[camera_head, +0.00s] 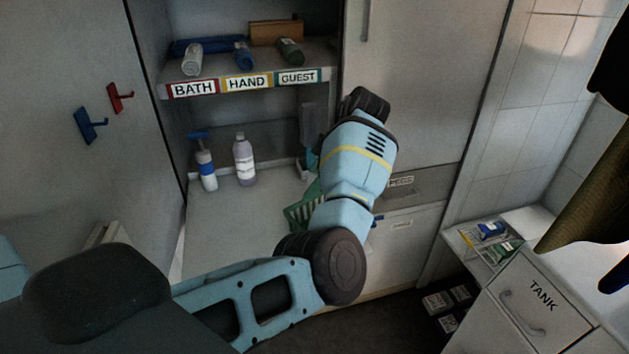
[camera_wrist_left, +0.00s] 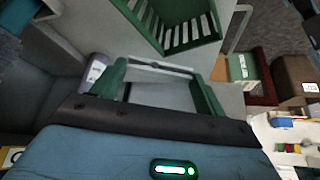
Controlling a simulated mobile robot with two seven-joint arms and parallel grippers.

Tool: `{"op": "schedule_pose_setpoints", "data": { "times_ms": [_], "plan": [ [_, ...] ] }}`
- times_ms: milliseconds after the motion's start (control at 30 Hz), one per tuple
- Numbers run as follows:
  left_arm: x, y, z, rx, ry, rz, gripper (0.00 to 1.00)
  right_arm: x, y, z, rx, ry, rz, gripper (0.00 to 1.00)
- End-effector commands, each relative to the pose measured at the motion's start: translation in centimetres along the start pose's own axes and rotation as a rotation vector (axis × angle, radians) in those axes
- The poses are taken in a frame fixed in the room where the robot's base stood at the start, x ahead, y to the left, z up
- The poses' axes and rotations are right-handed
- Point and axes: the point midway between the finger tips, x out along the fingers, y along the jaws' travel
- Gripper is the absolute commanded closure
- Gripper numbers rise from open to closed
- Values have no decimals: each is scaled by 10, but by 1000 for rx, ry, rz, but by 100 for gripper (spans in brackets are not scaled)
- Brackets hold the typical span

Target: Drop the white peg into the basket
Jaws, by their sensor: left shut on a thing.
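The green slatted basket (camera_head: 303,210) stands on the lower counter in the head view, partly covered by my left arm. It also shows at the top of the left wrist view (camera_wrist_left: 185,32). My left gripper (camera_wrist_left: 161,70) has its two green fingers on either side of a pale bar, which looks like the white peg (camera_wrist_left: 158,65); it is shut on it. The held peg is beside the basket in that view; I cannot tell its height above the counter. In the head view my arm hides most of this gripper. My right gripper is not in view.
A spray bottle (camera_head: 206,168) and a purple bottle (camera_head: 244,160) stand on the counter left of the basket. A shelf labelled BATH, HAND and GUEST (camera_head: 246,84) runs above. A TANK cabinet (camera_head: 535,305) stands at the right. The counter's front left is clear.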

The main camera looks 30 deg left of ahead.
Motion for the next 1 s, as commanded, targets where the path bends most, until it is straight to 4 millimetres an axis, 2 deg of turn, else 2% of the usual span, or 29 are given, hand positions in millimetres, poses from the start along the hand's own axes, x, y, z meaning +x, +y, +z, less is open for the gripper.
{"op": "schedule_pose_setpoints", "data": {
  "times_ms": [433,1000],
  "plan": [
    [4,0,3,-10,1,-8,48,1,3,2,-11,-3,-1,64],
    [50,0,29,-9,2,-8,48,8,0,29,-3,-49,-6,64]
  ]
}}
